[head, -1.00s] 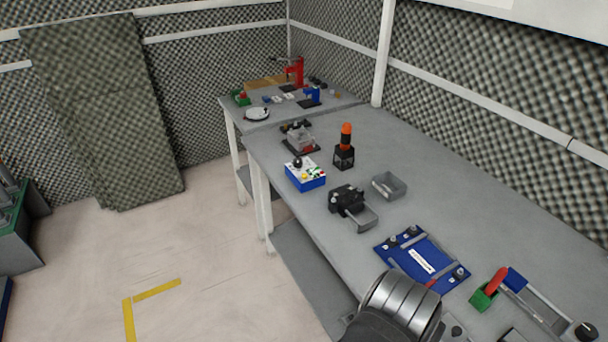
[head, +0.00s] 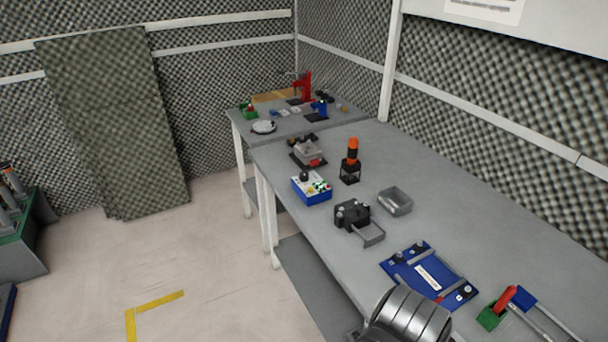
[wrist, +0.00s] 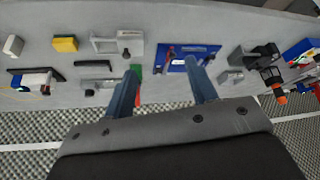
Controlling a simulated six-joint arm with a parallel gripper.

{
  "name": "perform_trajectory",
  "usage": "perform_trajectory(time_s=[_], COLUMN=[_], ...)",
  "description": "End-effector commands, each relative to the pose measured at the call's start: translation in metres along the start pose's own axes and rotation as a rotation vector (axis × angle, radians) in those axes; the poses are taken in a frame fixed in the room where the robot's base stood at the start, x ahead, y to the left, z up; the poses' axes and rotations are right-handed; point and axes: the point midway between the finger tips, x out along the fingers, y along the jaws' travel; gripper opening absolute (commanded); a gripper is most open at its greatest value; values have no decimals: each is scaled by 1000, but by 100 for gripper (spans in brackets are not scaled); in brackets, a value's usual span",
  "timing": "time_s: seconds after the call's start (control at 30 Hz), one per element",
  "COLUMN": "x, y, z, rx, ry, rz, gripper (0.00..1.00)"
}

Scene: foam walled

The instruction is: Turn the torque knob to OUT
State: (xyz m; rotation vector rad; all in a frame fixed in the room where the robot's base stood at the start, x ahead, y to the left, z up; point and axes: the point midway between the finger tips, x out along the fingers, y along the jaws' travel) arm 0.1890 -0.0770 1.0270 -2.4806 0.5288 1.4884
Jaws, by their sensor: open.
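A blue box with a white top (head: 312,188) stands near the left edge of the long bench. It has a dark round knob (head: 305,176) and small coloured parts on top. Its markings are too small to read, so I cannot tell whether this is the torque knob or where it points. A blue box also shows at the right edge of the wrist view (wrist: 298,50). My gripper (wrist: 162,66) is open and empty, its two fingers spread above the bench and apart from the box. In the head view only my arm shows, at the bottom edge.
Near the box stand an orange-topped black device (head: 350,162), a black fixture (head: 351,214) and a grey tray (head: 395,201). A blue plate (head: 412,272) and a green block with a red handle (head: 496,312) lie closer. The bench's right side (head: 470,205) is clear.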

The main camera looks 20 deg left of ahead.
Motion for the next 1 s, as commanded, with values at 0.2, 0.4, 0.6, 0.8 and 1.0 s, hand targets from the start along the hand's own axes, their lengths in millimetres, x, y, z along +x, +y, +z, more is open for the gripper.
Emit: perform_trajectory(time_s=[0.2, 0.4, 0.6, 0.8, 1.0], x=[-20, -42, -15, 34, 91], y=[20, 42, 22, -21, -114], z=[-95, -222, -294, -339, -354], rx=[-145, -364, -467, -508, -548], ry=[165, 376, 480, 549, 619], rz=[87, 216, 199, 122, -36], gripper=[52, 52, 52, 52, 52])
